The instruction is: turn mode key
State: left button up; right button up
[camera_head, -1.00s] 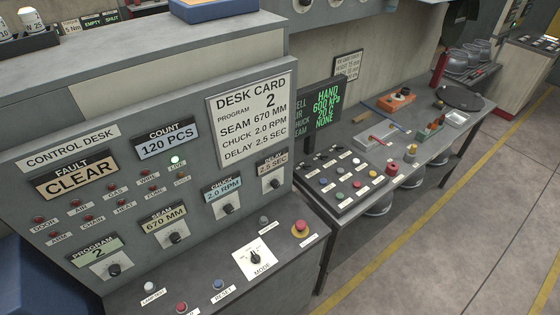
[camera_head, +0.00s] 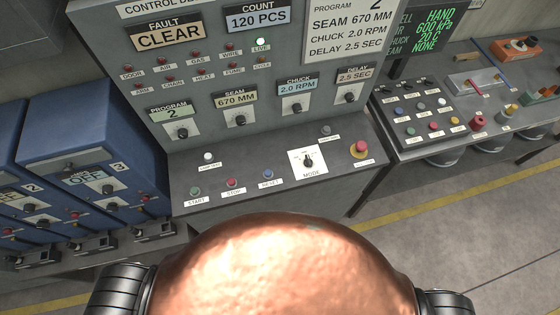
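The mode key (camera_head: 309,162) is a small black switch on a white plate marked MODE, on the sloped shelf of the grey control desk (camera_head: 270,135). Its pointer stands roughly upright on the plate; the position marks are too small to read. A red mushroom button (camera_head: 359,149) is right of it and a blue RESET button (camera_head: 268,174) left of it. Neither of my grippers is in the head view, and nothing touches the key.
A large copper-coloured rounded body (camera_head: 290,265) fills the bottom middle, between dark ribbed rollers (camera_head: 122,289). Blue cabinets (camera_head: 85,145) stand at the left. A workbench with a button panel (camera_head: 420,115) is at the right. Floor with a yellow line (camera_head: 450,200) is clear at lower right.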

aim_at(308, 163)
jog(key=z, duration=1.45)
jog(key=k, duration=1.45)
jog(key=u, duration=1.35)
jog(key=i, duration=1)
